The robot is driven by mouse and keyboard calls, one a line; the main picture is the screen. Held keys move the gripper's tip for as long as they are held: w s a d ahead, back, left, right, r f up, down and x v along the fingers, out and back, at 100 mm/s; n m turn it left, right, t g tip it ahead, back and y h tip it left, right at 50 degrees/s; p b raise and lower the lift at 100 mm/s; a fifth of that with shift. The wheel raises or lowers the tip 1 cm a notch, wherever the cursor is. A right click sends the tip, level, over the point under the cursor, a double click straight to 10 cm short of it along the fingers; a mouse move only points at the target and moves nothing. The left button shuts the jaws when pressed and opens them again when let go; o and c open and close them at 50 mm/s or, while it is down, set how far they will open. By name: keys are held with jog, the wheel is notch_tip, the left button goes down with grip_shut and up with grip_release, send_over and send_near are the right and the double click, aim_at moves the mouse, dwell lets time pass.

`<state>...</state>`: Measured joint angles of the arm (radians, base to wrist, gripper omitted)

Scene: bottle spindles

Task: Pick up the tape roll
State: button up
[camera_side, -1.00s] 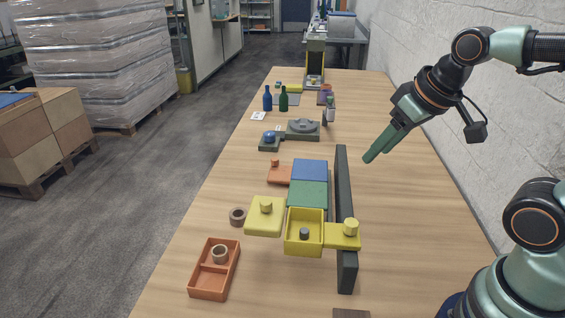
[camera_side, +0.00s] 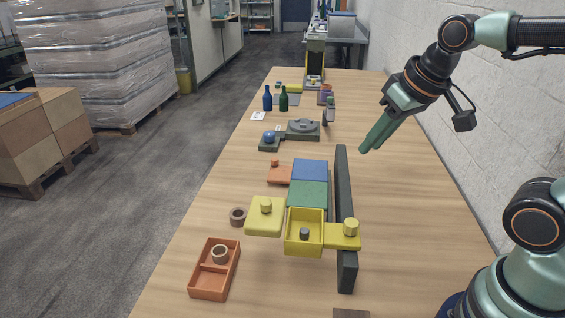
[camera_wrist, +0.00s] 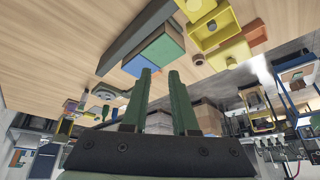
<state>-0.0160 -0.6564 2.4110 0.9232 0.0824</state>
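Two ring-shaped pieces look like tape rolls in the side view. One brown ring (camera_side: 237,216) lies on the table left of the yellow lid. A lighter tan ring (camera_side: 220,254) sits in the far compartment of the orange tray (camera_side: 196,292). I cannot tell which one is the tape roll. My gripper (camera_side: 364,150) is high over the right side of the table, far from both rings. In the wrist view, its two green fingers (camera_wrist: 160,71) are apart with nothing between them.
A dark upright bar (camera_side: 346,220) stands between my gripper and the rings. Beside it are a yellow box (camera_side: 304,249), a yellow knobbed lid (camera_side: 265,225), and green and blue blocks (camera_side: 310,169). Bottles (camera_side: 283,101) stand farther back. The table's right side is clear.

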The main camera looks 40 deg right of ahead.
jog(key=w+a+r+m+g, duration=0.2)
jog(key=w+a+m, duration=0.15)
jog(key=w, duration=0.45)
jog(key=m+g, duration=0.3)
jog(key=m, duration=0.6)
send_over(244, 215)
jog(key=f, duration=2.1)
jog(key=shift+w+d+f, duration=0.15)
jog(key=shift+w+f, duration=0.05)
jog(key=shift+f, duration=0.05)
jog(key=shift+s+a+f, duration=0.1)
jog(key=shift+s+f, duration=0.05)
jog(key=shift+f, duration=1.2)
jog(key=shift+s+a+f, duration=0.1)
jog(key=shift+f, duration=1.25)
grip_shut()
